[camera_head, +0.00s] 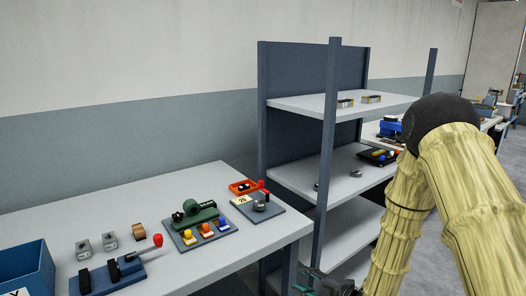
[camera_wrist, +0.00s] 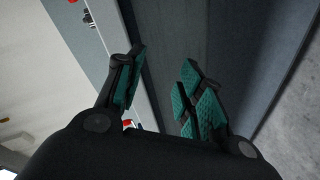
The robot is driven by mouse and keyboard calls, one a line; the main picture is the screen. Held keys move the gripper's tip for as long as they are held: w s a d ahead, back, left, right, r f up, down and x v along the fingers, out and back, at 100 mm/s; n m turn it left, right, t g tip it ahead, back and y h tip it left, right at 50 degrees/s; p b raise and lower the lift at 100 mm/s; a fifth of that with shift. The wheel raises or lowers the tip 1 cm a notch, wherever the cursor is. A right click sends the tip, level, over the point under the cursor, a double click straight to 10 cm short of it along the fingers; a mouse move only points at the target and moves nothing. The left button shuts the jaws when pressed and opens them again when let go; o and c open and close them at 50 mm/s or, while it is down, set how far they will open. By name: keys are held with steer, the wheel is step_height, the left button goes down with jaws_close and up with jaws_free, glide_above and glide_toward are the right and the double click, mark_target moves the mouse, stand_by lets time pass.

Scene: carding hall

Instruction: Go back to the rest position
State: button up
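My gripper (camera_wrist: 163,78) is open in the wrist view, with its teal-padded fingers apart and nothing between them. Its dark grey-blue background lies beyond the fingertips. In the head view only a part of my gripper (camera_head: 318,287) shows at the bottom edge, in front of the shelf's lower part. My yellow-covered arm with a black joint fills the right side of that view.
A grey table (camera_head: 120,205) at left carries a blue bin (camera_head: 25,268), a lever fixture (camera_head: 120,268), a green device (camera_head: 195,213) and a small orange tray (camera_head: 243,187). A shelf rack (camera_head: 331,150) stands beside it, close to my arm. Grey floor (camera_head: 512,160) shows at far right.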

steer(key=s+d+f+m+g+h+p, duration=0.1)
steer(key=s+d+f+m+g+h, duration=0.25)
steer(key=s+f+m, duration=0.45)
steer(key=s+d+f+m+g+h, duration=0.2)
steer(key=s+f+m+h, duration=0.25)
steer(key=s+f, duration=0.7)
steer(key=s+d+f+m+g, duration=0.1)
steer(key=s+m, duration=0.2)
steer(key=s, duration=0.4)
steer(key=s+d+f+m+g+h, duration=0.1)
steer(key=s+m+g, duration=0.1)
steer(key=s, duration=0.6)
steer(key=s+d+f+m+g+h+p, duration=0.1)
steer(key=s+d+f+m+g, duration=0.1)
steer(key=s, duration=0.5)
steer(key=shift+s+m, duration=0.2)
steer(key=shift+m, duration=0.65)
steer(key=shift+r+g, duration=0.1)
steer(key=shift+g, duration=0.15)
